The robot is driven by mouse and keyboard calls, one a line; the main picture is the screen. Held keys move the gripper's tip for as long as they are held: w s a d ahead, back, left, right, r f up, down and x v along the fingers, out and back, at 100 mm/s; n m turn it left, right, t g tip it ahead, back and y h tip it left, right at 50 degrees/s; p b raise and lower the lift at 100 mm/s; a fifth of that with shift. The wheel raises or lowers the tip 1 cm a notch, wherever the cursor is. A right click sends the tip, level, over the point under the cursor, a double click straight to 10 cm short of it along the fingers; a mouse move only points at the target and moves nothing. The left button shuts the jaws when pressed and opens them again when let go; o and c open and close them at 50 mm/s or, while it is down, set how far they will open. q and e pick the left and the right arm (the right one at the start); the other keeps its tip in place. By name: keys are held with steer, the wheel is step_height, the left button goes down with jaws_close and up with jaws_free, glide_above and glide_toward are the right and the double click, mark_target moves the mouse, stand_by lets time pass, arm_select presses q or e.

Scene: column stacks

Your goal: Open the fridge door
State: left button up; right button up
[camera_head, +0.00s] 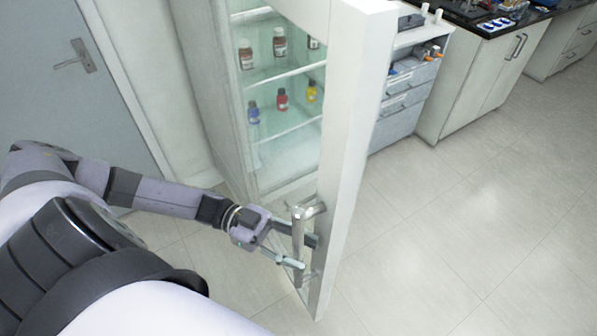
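The fridge (205,75) stands at the upper middle with shelves of small bottles. Its glass door (352,120) has a thick white frame and stands partly open, its free edge swung out towards me. The shelves show through the glass. A vertical metal handle (298,225) is on the door's outer face, low in the picture. My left gripper (304,252) is at this handle, its two fingers parted, one on each side of the bar. Whether the fingers touch the bar is not clear. My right gripper is not in view.
A grey door (60,90) with a lever handle is in the wall at left. Drawers (405,95) and white cabinets with a black counter (470,85) stand behind the fridge door at right. The tiled floor (450,230) at right is clear.

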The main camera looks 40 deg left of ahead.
arm_select(q)
steer(key=s+a, duration=0.1)
steer(key=a, duration=1.1)
steer(key=shift+s, duration=0.4)
